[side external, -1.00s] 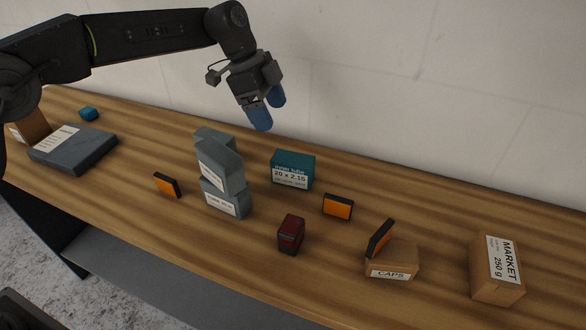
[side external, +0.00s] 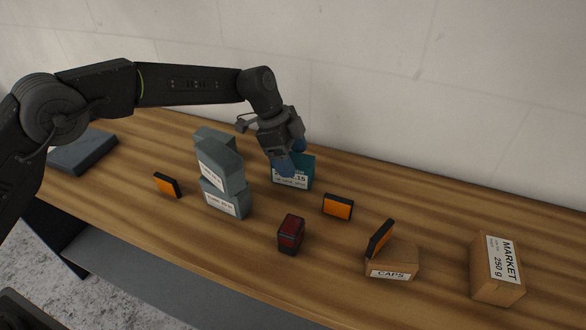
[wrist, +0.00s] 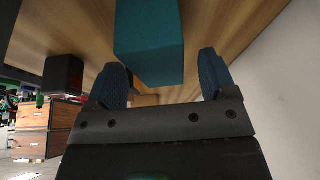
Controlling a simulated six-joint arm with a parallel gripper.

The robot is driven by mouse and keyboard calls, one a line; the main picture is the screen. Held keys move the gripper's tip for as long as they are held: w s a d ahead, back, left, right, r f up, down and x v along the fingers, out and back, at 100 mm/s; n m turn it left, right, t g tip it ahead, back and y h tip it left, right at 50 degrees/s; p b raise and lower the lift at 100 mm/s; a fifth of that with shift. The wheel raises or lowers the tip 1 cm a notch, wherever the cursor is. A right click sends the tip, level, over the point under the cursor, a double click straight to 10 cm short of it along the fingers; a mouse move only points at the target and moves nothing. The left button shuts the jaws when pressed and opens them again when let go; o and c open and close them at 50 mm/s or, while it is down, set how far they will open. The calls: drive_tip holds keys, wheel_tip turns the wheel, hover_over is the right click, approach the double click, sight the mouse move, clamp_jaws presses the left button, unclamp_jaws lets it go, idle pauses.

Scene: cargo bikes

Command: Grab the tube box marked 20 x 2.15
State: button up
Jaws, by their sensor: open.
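The teal tube box (side external: 306,174) stands on the wooden bench near the wall. Its white label is partly hidden by my gripper; the end of its size mark, ".15", shows. In the wrist view the teal box (wrist: 149,40) lies ahead of the fingers, between their lines. My gripper (side external: 290,158) is open, its blue fingers at the box's upper part in the side view. In the wrist view my gripper (wrist: 161,80) has its fingertips spread on either side of the box's near end. I cannot tell whether they touch it.
Stacked grey boxes (side external: 222,185) stand left of the teal box. Orange-faced blocks (side external: 338,207) lie around, with a red-and-black light (side external: 291,233) in front. A CAPS box (side external: 392,262) and a MARKET box (side external: 496,268) stand to the right. The white wall (side external: 420,100) is close behind.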

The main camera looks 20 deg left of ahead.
sight(292, 157)
drive_tip(key=shift+x, duration=1.5)
drive_tip(key=shift+a+f, duration=0.1)
drive_tip(key=shift+f, duration=0.15)
drive_tip(key=shift+c, duration=0.4)
drive_tip(key=c, duration=1)
drive_tip(key=shift+r, duration=0.1)
